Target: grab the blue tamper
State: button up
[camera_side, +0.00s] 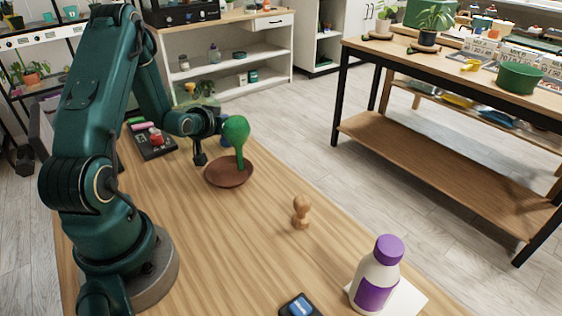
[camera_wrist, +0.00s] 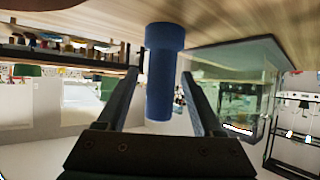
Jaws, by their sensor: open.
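The blue tamper (camera_wrist: 163,75) appears in the wrist view as a blue cylinder with a wider end at the top of the picture. It lies between the two dark fingers of my open gripper (camera_wrist: 161,74), with a visible gap on each side. In the side view, a small blue part of the tamper (camera_side: 226,139) shows behind a green, round-headed object (camera_side: 236,133), which hides most of it. My gripper (camera_side: 214,122) is at the far part of the table there, its fingers partly hidden by the same green object.
The green object stands at a brown saucer (camera_side: 216,180) close to my gripper. A wooden pawn-shaped piece (camera_side: 300,212), a white bottle with purple cap (camera_side: 376,277) and a dark tray with a blue item (camera_side: 300,307) are nearer. Bare wood lies between them.

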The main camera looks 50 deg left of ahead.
jog(key=shift+w+a+f, duration=0.15)
jog(key=shift+w+f, duration=0.05)
jog(key=shift+w, duration=0.05)
grip_shut()
jog(key=shift+r, duration=0.1)
